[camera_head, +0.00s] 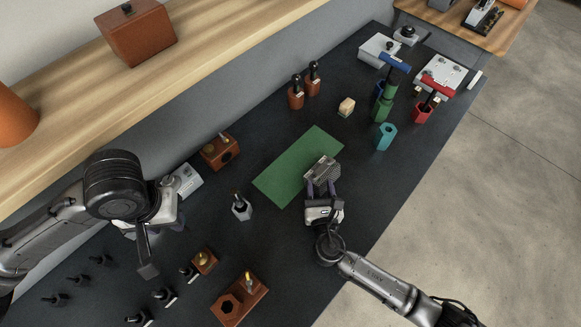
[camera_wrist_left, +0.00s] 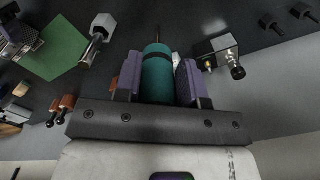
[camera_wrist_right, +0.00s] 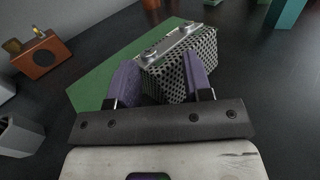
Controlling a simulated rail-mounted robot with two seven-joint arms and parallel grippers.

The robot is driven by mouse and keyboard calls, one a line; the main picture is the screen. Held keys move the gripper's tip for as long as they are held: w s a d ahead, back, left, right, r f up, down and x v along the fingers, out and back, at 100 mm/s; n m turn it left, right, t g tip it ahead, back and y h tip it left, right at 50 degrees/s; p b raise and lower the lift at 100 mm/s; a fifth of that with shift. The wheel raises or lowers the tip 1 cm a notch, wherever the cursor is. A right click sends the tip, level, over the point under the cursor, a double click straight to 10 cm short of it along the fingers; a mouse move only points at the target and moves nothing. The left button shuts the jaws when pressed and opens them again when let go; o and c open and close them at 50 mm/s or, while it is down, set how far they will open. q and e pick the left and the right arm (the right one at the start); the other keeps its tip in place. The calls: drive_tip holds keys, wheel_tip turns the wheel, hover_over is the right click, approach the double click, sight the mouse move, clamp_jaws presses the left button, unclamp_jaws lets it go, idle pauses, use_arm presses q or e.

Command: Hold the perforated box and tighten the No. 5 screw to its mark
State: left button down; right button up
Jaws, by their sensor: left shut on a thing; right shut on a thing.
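The perforated metal box (camera_head: 322,170) is at the right part of the green mat (camera_head: 285,180). My right gripper (camera_head: 322,188) is shut on it. In the right wrist view the box (camera_wrist_right: 203,62) sits tilted between the purple fingers, with silver round parts along its top edge; any number or mark is too small to read. I cannot tell whether it touches the mat. In the left wrist view my left gripper (camera_wrist_left: 158,80) is shut on a teal handle (camera_wrist_left: 157,72) with a black band and a thin shaft. In the head view this handle is hidden behind my left wrist.
Brown blocks (camera_head: 220,152) and (camera_head: 240,300) lie nearby. Coloured holders (camera_head: 385,137) and white devices stand at the far right.

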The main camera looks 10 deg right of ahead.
use_arm(q)
drive_tip(key=w+d+r+m, duration=0.1)
drive_tip(key=w+d+m, duration=0.3)
drive_tip(key=d, duration=0.7)
drive_tip(key=w+d+r+m+g+h, duration=0.1)
drive_tip(key=w+d+m, duration=0.3)
drive_tip(key=w+d, duration=0.5)
drive_tip(key=w+d+r+m+g, duration=0.1)
drive_tip(key=w+d+m, duration=0.2)
drive_tip(key=d, duration=1)
drive_tip(key=shift+w+d+m+h, duration=0.3)
drive_tip(key=shift+w+m, duration=0.1)
drive_tip(key=shift+w, duration=1.45)
drive_tip(key=shift+x, duration=2.3)
